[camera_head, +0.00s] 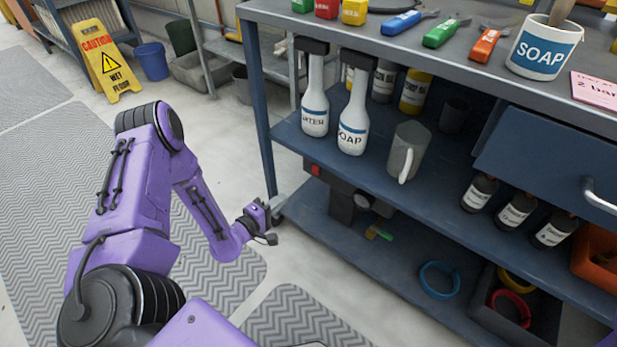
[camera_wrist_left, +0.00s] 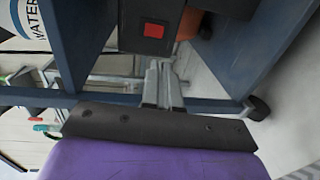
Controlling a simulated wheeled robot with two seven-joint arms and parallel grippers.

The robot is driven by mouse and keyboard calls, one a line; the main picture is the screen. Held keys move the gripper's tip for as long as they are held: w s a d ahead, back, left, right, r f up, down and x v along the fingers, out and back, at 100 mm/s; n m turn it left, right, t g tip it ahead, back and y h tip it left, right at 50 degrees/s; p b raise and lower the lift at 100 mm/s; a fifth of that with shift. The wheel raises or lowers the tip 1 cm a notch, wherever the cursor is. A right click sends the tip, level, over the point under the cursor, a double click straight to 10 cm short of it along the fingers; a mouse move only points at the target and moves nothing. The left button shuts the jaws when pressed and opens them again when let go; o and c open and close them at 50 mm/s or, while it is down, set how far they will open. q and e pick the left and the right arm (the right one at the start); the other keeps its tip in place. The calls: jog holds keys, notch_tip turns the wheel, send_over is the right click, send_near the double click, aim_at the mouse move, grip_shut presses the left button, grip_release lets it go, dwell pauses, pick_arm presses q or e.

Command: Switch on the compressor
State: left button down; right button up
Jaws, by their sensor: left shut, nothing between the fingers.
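The compressor (camera_head: 345,188) is a dark unit on the lower shelf of the workbench, under the middle shelf. A red switch (camera_head: 316,170) sits on its left end; the red square also shows in the left wrist view (camera_wrist_left: 154,30), on a black box near the top. My left gripper (camera_head: 277,204) is at the bench's left end, beside the leg. Its thin fingers (camera_wrist_left: 163,68) are shut and empty, pointing toward the black box. They appear just short of the red switch in the wrist view; I cannot tell the exact gap.
The blue bench leg (camera_head: 262,110) stands close to my left gripper. The middle shelf (camera_head: 290,127) above holds soap and water bottles and a grey jug (camera_head: 407,150). A yellow wet-floor sign (camera_head: 107,62) stands at the back left. The floor left of the bench is mostly clear.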

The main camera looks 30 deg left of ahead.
pick_arm(q)
jog(key=shift+w, duration=0.1)
jog(key=b, duration=0.3)
send_near(314, 173)
jog(key=w+b, duration=0.1)
jog(key=w, duration=0.3)
jog(key=w+f+b, duration=0.1)
jog(key=w, duration=0.1)
jog(key=shift+d+b, duration=0.3)
jog(key=shift+d, duration=0.05)
jog(key=shift+w, duration=0.4)
pick_arm(e)
jog(key=s+f+n+g+y, duration=0.1)
jog(key=s+f+n+g, duration=0.1)
jog(key=f, duration=0.3)
jog(key=shift+s+a+f+n+g+y, duration=0.3)
jog(key=shift+s+a+n+g, duration=0.1)
jog(key=shift+s, duration=0.25)
pick_arm(q)
jog(key=shift+r, duration=0.1)
